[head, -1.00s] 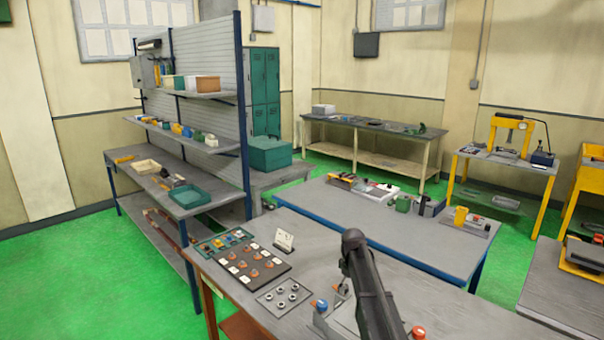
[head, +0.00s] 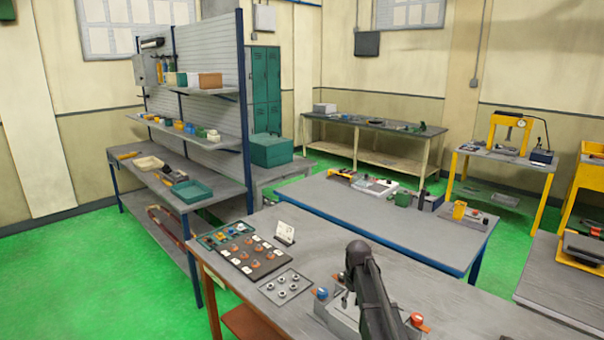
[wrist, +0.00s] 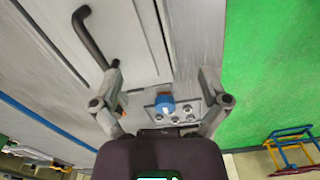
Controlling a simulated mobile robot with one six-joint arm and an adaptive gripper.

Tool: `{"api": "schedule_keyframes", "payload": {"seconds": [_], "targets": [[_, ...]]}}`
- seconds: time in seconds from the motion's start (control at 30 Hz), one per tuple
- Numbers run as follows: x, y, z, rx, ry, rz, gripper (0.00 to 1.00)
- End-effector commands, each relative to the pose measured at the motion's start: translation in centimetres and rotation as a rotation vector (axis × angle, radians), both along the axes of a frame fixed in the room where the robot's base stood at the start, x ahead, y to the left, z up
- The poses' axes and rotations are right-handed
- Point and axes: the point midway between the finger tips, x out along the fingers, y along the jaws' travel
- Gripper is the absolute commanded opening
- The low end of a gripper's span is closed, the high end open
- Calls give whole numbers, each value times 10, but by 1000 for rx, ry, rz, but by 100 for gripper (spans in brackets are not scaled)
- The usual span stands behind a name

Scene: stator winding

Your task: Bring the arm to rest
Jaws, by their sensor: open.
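My arm (head: 372,290) rises dark at the bottom of the head view, over the near workbench (head: 440,325). In the wrist view my gripper (wrist: 160,72) has its two fingers spread wide, with nothing between them. Below it is a pale grey machine housing (wrist: 135,45) with a dark bent handle (wrist: 88,35). A blue knob (wrist: 165,104) shows between the finger bases, close to a plate with round parts (wrist: 188,117). In the head view the gripper's fingers cannot be made out.
A grey machine (head: 340,318) with a red button (head: 416,319) stands beside my arm. A dark tray of small parts (head: 254,254), a plate of rings (head: 286,287) and a small card (head: 285,233) lie left on the bench. Green floor (head: 90,270) is clear at left.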

Motion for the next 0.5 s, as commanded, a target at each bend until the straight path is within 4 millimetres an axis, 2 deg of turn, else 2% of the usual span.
{"api": "schedule_keyframes", "payload": {"seconds": [0.03, 0.17, 0.27, 0.4, 0.5], "targets": [[-17, -1, -8, 0, 0, -24, 95], [-53, -2, -20, 0, 0, -107, 95], [-91, -3, -34, 0, 0, -194, 95], [-153, -4, -55, -1, -1, -343, 95], [-189, -5, -66, -1, -1, -437, 95]]}}
